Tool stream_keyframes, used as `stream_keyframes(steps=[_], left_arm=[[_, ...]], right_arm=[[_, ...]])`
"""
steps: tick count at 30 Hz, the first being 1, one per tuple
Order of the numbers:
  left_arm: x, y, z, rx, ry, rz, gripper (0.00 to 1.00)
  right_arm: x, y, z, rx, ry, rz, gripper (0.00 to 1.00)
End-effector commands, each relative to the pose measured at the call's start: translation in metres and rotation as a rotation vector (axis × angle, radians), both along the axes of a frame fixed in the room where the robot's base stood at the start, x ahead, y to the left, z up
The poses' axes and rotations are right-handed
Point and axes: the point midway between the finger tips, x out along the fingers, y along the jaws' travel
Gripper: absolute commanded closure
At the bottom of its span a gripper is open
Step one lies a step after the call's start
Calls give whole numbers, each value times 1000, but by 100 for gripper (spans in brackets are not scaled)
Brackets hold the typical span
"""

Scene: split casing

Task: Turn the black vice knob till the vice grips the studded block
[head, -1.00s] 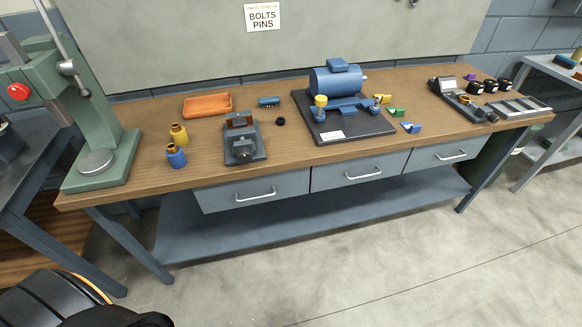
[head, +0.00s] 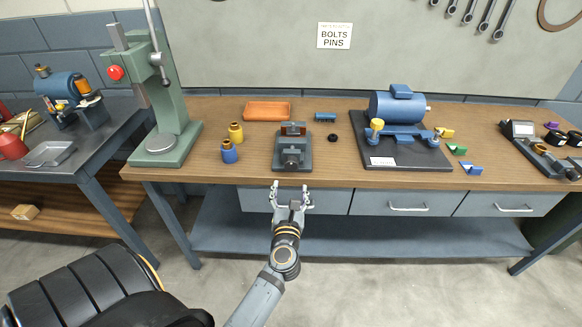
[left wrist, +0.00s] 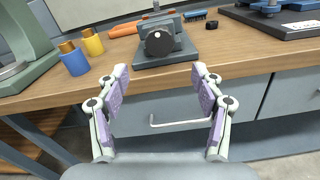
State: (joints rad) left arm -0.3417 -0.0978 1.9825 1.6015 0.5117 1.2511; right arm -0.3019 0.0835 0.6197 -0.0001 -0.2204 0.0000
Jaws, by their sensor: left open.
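The grey vice (head: 292,152) stands near the front edge of the bench, with reddish-brown faces at its jaws (head: 293,129). In the left wrist view its round dark knob (left wrist: 158,43) faces me. I cannot make out clearly whether a studded block sits between the jaws. My left gripper (head: 290,188) is open and empty, in front of the bench edge and below the vice, apart from the knob. My right gripper is out of view.
An orange tray (head: 267,111) lies behind. A black round piece (head: 332,138) and a blue motor on a dark plate (head: 385,155) are to the right.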

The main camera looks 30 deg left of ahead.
Motion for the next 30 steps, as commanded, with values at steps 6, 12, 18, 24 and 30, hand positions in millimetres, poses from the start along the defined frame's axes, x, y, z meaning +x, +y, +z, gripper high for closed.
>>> stream_keyframes(steps=[6,12,18,24,30], left_arm=[[6,4,5,-23,-16,4,33],[40,25,7,-16,-15,2,33],[72,45,5,-18,-13,3,33],[88,54,3,-19,-12,2,33],[89,55,3,-19,-12,2,33]], right_arm=[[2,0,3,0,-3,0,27],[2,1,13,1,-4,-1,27],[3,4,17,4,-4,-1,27],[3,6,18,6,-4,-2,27],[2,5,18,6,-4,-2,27]])
